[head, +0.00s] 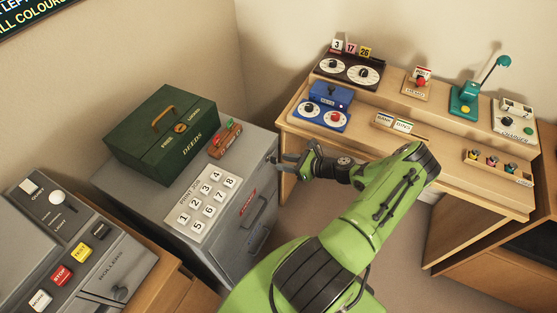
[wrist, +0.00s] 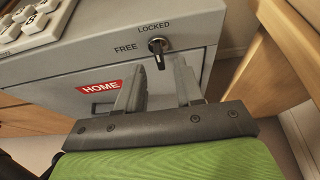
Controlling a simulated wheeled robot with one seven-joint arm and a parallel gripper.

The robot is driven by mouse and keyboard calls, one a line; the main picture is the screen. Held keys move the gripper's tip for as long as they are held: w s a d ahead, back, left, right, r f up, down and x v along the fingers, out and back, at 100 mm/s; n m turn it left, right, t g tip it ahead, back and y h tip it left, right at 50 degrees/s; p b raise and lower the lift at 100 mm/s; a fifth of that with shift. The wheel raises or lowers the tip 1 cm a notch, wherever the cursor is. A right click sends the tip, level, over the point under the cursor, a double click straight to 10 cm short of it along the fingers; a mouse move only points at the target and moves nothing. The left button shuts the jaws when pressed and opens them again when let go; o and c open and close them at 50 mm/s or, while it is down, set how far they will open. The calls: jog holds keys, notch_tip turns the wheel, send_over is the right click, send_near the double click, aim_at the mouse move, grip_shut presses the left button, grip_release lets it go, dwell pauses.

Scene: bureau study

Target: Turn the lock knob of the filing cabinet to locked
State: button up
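The grey filing cabinet (head: 118,187) stands left of my arm in the head view; its front and top edge also show in the wrist view (wrist: 200,28). The lock knob (wrist: 157,48) is a round silver piece with a dark grip near the top of the front. FREE is printed to its left and LOCKED above it. The dark grip runs roughly up and down in the picture, its longer part downward; which label it marks I cannot tell. My gripper (wrist: 158,78) is open, with its fingers either side below the knob, apparently not touching it. In the head view my gripper (head: 284,161) is at the cabinet's front.
A red HOME label (wrist: 101,86) and drawer handle are on the cabinet front. A green deeds box (head: 160,135), a small red-green item (head: 225,140) and a number keypad (head: 205,205) are on top. A wooden desk (head: 440,150) with devices stands right; a grey console (head: 70,240) stands left.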

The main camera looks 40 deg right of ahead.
jog(key=p+v, duration=0.1)
jog(key=v, duration=1.1)
jog(key=w+a+r+n+g+h+p, duration=0.1)
jog(key=w+a+r+n+g, duration=0.3)
jog(key=a+r+n, duration=0.6)
jog(key=w+a+r+n+g+h+p, duration=0.1)
jog(key=w+a+r+n+g, duration=0.1)
jog(key=a+r+n+g, duration=0.7)
jog(key=s+a+r+n+t+h, duration=0.1)
jog(key=s+a+r+n+t, duration=0.2)
jog(key=s+a+r+n, duration=0.3)
jog(key=s+a+r+n+t+h+p, duration=0.1)
jog(key=s+a+r+n+t, duration=0.2)
jog(key=s+a+r+n, duration=0.3)
notch_tip(320, 180, up, 4)
jog(key=shift+s+a+r+n+h, duration=0.1)
jog(key=shift+s+a+n+h, duration=0.15)
jog(key=shift+n, duration=0.35)
